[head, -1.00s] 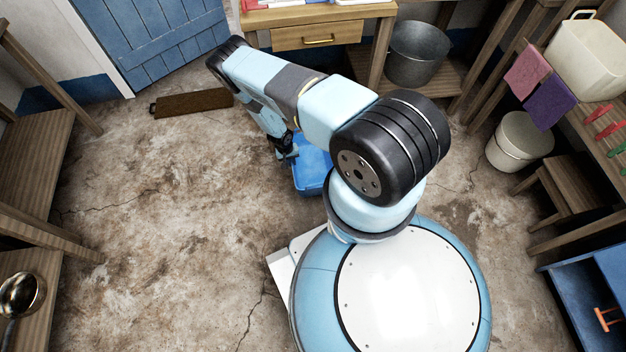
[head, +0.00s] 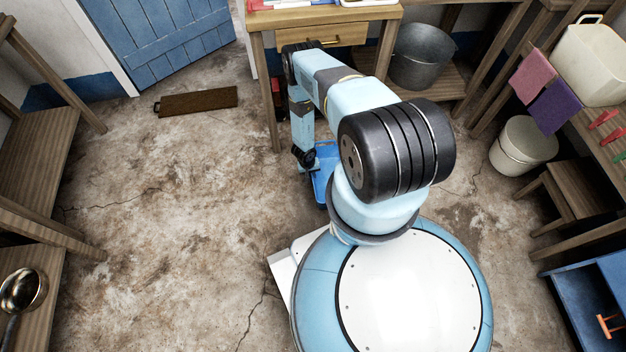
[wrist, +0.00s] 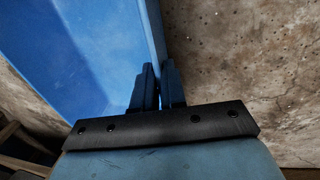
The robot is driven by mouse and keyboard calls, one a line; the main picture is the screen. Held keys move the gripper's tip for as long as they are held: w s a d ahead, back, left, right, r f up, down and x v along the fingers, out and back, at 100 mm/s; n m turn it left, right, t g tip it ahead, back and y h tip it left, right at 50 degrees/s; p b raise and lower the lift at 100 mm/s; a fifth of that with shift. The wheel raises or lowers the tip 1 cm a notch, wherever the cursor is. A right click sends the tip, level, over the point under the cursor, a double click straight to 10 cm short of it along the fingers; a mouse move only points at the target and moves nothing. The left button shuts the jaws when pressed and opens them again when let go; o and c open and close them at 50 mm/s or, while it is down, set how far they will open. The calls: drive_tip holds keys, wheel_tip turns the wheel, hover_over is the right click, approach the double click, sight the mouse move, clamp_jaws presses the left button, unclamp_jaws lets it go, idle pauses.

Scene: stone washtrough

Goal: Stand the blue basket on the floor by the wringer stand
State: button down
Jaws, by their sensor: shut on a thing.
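The blue basket (head: 319,186) shows in the head view just left of my arm's base, partly hidden by my arm. In the wrist view the basket (wrist: 95,45) fills the upper left, and its wall runs up between the fingers. My gripper (wrist: 157,85) is shut on this wall. In the head view the fingers are hard to make out beside the basket. I cannot tell how high the basket is above the floor. I cannot make out a wringer stand for sure.
A wooden table with a drawer (head: 322,36) stands behind the basket. A metal tub (head: 422,55) is on a low shelf to its right. A brown board (head: 197,101) lies near the blue door (head: 160,40). A cream bucket (head: 524,143) stands at right. The floor at left is clear.

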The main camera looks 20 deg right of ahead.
drive_tip(key=shift+s+d+f, duration=0.25)
drive_tip(key=shift+d+f, duration=0.05)
drive_tip(key=shift+f, duration=0.2)
drive_tip(key=shift+s+d+f, duration=0.1)
drive_tip(key=shift+f, duration=1.55)
drive_tip(key=c, duration=1.2)
unclamp_jaws()
drive_tip(key=shift+r, duration=0.1)
wheel_tip(320, 180, up, 12)
drive_tip(key=a, duration=0.2)
drive_tip(key=shift+w, duration=0.3)
